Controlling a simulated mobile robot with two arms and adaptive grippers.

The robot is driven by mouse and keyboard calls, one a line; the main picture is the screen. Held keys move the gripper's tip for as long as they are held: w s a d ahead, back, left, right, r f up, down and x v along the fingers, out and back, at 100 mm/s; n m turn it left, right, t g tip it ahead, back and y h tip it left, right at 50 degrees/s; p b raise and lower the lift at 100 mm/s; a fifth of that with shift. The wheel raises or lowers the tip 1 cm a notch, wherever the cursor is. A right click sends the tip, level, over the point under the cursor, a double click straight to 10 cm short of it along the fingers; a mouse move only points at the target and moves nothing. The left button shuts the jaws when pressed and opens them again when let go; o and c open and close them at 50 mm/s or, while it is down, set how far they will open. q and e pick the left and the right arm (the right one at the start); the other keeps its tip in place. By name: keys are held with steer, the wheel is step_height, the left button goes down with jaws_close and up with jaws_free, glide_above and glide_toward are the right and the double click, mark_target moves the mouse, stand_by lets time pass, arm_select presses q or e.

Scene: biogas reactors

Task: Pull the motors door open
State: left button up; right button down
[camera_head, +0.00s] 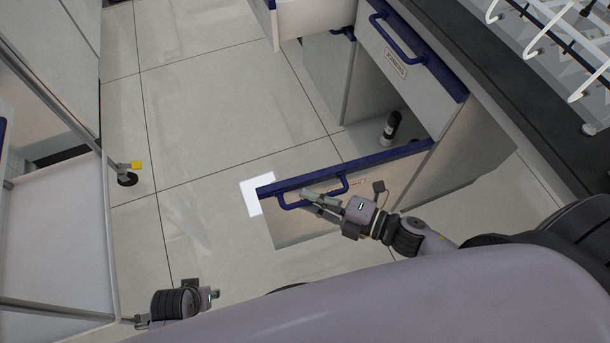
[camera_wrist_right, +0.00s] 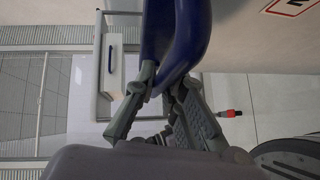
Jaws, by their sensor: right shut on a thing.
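The motors door (camera_head: 300,224) is a pale cabinet door with a blue top edge and a blue handle. It stands swung out from the cabinet, with the open compartment behind it. My right gripper (camera_head: 308,196) is shut on the blue door handle (camera_head: 345,184). In the right wrist view the gripper (camera_wrist_right: 160,85) has its fingers around the blue handle (camera_wrist_right: 185,45), and they hide part of it. My left gripper (camera_head: 213,294) is low at the left, away from the door; its fingers are too small to judge.
A dark bottle (camera_head: 391,124) stands inside the open cabinet. A drawer (camera_head: 405,65) with a blue handle is above it. A wheeled frame (camera_head: 127,178) stands at the left. The tiled floor (camera_head: 210,120) between is clear.

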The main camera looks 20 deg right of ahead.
arm_select(q)
steer(key=shift+s+f, duration=0.1)
steer(key=shift+f, duration=0.25)
arm_select(e)
steer(key=shift+s+d+n+g+y, duration=0.2)
steer(key=shift+s+n+g+y, duration=0.15)
steer(key=shift+s, duration=0.65)
steer(key=c, duration=1.7)
jaws_free()
steer(key=shift+o, duration=0.2)
steer(key=v, duration=0.7)
steer(key=shift+d, duration=0.2)
arm_select(q)
steer(key=shift+s, duration=0.1)
arm_select(e)
steer(key=shift+s, duration=0.2)
